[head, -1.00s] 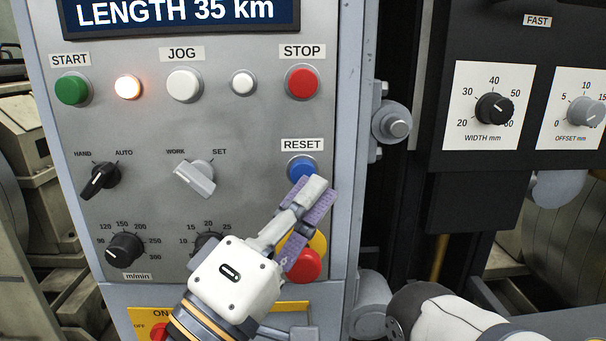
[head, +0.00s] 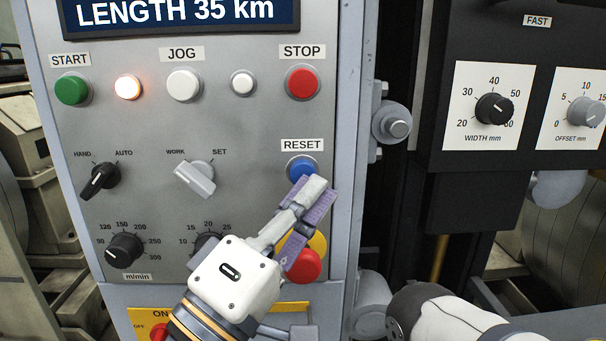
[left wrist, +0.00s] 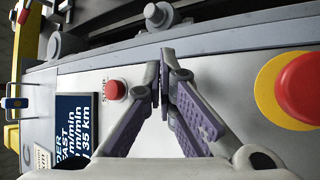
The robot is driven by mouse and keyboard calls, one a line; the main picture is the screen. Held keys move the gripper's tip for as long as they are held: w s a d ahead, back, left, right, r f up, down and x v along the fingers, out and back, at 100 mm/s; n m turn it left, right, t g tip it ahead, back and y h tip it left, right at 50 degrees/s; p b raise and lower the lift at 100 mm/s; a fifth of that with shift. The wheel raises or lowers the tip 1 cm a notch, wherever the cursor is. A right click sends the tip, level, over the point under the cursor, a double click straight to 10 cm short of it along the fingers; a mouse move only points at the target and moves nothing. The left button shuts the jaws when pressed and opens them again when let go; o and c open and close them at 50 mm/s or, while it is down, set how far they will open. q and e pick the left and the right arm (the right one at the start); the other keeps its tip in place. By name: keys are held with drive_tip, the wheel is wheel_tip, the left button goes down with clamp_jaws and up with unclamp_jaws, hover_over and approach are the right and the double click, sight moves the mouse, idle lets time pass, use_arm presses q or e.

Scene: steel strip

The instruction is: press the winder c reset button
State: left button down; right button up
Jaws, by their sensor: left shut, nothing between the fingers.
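The blue reset button (head: 301,167) sits on the grey panel under the RESET label (head: 302,145). My left gripper (head: 316,186) is shut and empty, with its fingertips at the lower edge of the blue button in the head view. The tips cover part of that edge, and I cannot tell whether they touch or press it. In the left wrist view the shut fingertips (left wrist: 166,52) point toward the panel, and the blue button is hidden behind them. My right gripper is not in view.
The red STOP button (head: 303,83) is above the reset button. A red mushroom button (head: 303,266) on yellow is just below, partly behind my left gripper; it is large in the left wrist view (left wrist: 303,88). A selector switch (head: 195,178) is to the left.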

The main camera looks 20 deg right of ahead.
use_arm(q)
drive_tip(key=shift+w+d, duration=0.1)
drive_tip(key=shift+w, duration=0.25)
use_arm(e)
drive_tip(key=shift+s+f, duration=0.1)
use_arm(q)
drive_tip(key=shift+w+d+b, duration=0.15)
drive_tip(key=shift+w+b, duration=0.2)
drive_tip(key=shift+w, duration=0.3)
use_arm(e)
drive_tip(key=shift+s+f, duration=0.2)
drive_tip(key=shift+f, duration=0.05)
use_arm(q)
drive_tip(key=shift+s, duration=0.1)
idle(0.5)
drive_tip(key=shift+s+a+p, duration=0.3)
drive_tip(key=shift+s+p, duration=0.05)
drive_tip(key=shift+s, duration=0.6)
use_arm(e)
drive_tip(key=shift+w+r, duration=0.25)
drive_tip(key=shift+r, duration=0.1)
use_arm(q)
drive_tip(key=s, duration=0.2)
drive_tip(key=s+a+p, duration=0.1)
drive_tip(key=s, duration=0.1)
drive_tip(key=shift+s+a, duration=0.15)
drive_tip(key=shift+s, duration=0.25)
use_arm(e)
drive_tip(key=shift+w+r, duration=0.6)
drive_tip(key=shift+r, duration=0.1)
